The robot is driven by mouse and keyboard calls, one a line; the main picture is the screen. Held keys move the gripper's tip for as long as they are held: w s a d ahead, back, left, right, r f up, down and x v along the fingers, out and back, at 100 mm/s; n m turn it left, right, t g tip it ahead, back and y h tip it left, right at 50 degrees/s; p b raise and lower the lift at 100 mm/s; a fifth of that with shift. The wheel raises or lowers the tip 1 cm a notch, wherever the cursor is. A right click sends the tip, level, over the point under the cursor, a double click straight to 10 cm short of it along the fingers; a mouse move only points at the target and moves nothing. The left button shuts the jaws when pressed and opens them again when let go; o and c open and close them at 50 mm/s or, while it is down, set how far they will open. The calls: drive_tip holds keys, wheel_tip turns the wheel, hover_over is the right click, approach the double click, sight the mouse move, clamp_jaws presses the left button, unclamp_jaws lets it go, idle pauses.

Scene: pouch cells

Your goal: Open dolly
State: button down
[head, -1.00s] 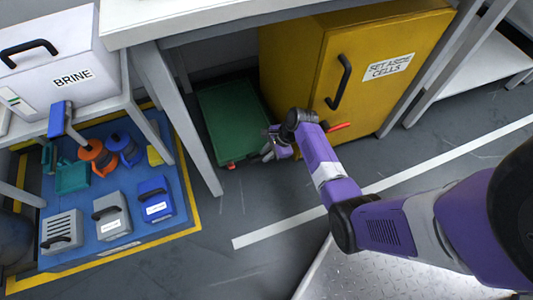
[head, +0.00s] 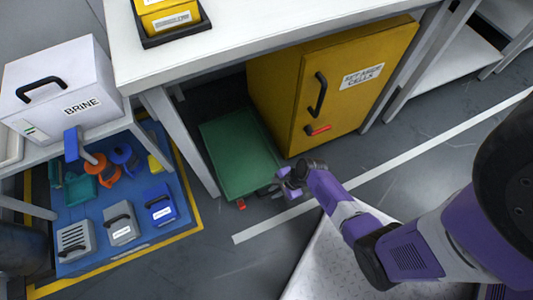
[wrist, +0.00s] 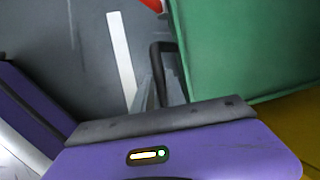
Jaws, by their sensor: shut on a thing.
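The dolly is a low green flat platform (head: 240,155) on the floor beneath the white bench, beside the yellow cabinet. Its front part sticks out past the bench leg, and a red piece (head: 241,204) shows at its front corner. My gripper (head: 276,187) is at the dolly's front right corner, low over the floor. In the wrist view the green platform (wrist: 245,45) fills the upper right, and its black handle (wrist: 163,60) runs down between my fingers (wrist: 160,95). The gripper is shut on this handle. The dolly's back end is in shadow under the bench.
The yellow "SET ASIDE CELLS" cabinet (head: 285,90) stands right of the dolly, its door closed. A white bench leg (head: 180,140) is close on the left. A blue mat (head: 100,245) holds several boxes and tools. Open grey floor (head: 215,260) lies in front.

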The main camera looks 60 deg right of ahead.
drive_tip(key=s+a+p, duration=0.3)
drive_tip(key=s+a, duration=0.4)
drive_tip(key=s, duration=0.3)
drive_tip(key=shift+s+p, duration=0.35)
drive_tip(key=shift+a, duration=0.1)
drive_tip(key=c, duration=1.4)
unclamp_jaws()
drive_tip(key=shift+o, duration=0.2)
drive_tip(key=p+v, duration=0.3)
drive_tip(key=v, duration=0.5)
drive_tip(key=shift+p, duration=0.35)
drive_tip(key=shift+f, duration=0.15)
